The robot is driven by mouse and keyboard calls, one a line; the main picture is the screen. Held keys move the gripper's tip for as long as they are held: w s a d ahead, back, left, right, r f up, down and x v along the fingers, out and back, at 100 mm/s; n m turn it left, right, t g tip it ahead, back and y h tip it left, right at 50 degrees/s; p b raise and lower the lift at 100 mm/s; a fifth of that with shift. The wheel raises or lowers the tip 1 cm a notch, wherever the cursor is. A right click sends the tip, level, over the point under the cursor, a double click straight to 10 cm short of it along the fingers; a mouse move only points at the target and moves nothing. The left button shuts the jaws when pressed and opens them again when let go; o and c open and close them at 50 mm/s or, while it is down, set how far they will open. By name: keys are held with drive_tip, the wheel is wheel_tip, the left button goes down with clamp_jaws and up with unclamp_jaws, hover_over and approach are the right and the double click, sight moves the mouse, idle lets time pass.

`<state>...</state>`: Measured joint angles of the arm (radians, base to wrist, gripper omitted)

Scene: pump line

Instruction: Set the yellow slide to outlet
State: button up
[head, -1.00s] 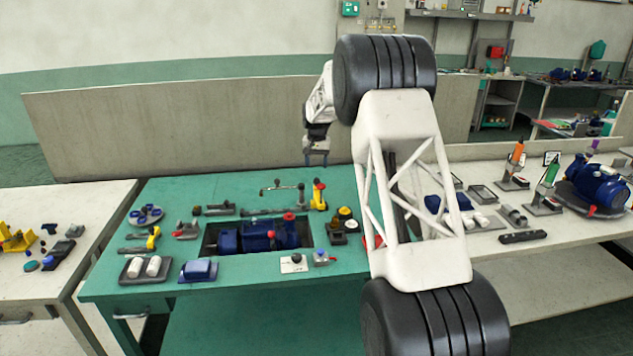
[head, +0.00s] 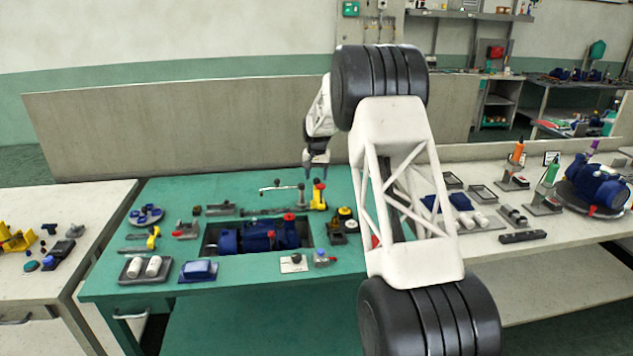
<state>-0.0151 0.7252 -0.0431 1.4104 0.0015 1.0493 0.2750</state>
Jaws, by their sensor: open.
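A yellow upright piece (head: 318,198) with a red top stands at the back right of the green table, beside a grey post with a lever. It may be the yellow slide; its markings and the outlet position are too small to read. My gripper (head: 316,172) is open, pointing down, and appears just above or behind the red top in the head view. I cannot tell whether it touches the piece. Another yellow item, a yellow-handled tool (head: 153,238), lies at the left of the table.
A blue pump (head: 255,236) sits in a recess in the green table (head: 250,290). Black and yellow knobs (head: 345,222) stand right of the yellow piece. A low grey wall (head: 190,125) runs behind. My arm hides part of the right side.

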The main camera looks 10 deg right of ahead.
drive_tip(key=shift+f, duration=1.3)
drive_tip(key=shift+c, duration=0.3)
clamp_jaws()
